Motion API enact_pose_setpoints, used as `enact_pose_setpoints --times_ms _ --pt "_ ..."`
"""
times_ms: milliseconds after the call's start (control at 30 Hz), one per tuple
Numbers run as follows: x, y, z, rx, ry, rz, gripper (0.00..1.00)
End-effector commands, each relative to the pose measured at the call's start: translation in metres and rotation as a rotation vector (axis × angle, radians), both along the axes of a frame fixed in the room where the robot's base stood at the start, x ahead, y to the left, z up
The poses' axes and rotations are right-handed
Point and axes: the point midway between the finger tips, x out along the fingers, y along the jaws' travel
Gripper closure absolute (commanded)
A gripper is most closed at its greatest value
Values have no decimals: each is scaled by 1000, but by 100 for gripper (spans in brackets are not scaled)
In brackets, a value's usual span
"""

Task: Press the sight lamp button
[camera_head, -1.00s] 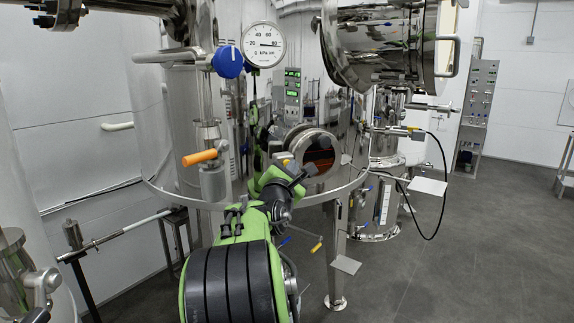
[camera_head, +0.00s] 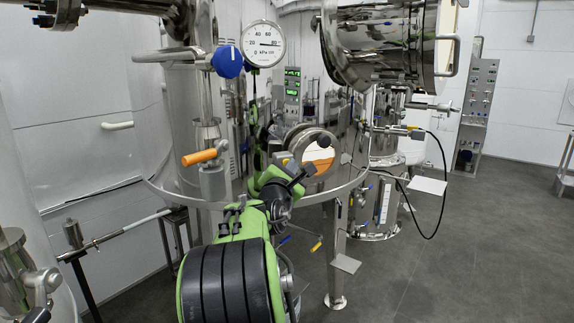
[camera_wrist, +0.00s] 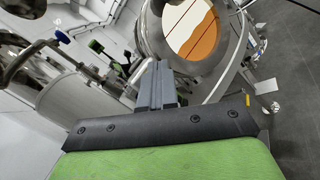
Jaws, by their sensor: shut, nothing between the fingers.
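The round sight glass (camera_head: 318,153) sits in a steel flange on the front of the polished tank, and it is brightly lit white over orange. It also shows large in the wrist view (camera_wrist: 190,28). My gripper (camera_head: 306,172) is at the lower left of the sight glass in the head view. In the wrist view my gripper (camera_wrist: 157,72) has its grey fingers together and empty, with the tips at the lower left of the flange rim. I cannot make out the lamp button, nor tell whether the fingertips touch anything.
An orange-handled valve (camera_head: 199,157), a blue knob (camera_head: 228,62) and a dial gauge (camera_head: 263,44) stand left of the sight glass. A steel ring rail (camera_head: 345,190) curves around the tank. The grey floor at the right is mostly clear.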

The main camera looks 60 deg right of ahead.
Motion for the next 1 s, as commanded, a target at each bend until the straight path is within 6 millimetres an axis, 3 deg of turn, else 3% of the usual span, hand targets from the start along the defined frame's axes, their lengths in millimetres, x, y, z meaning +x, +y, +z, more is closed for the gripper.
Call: enact_pose_setpoints --times_ms 600,1000 --pt "-45 37 -1 1 -1 1 100" --pt "-47 38 0 1 1 0 100"
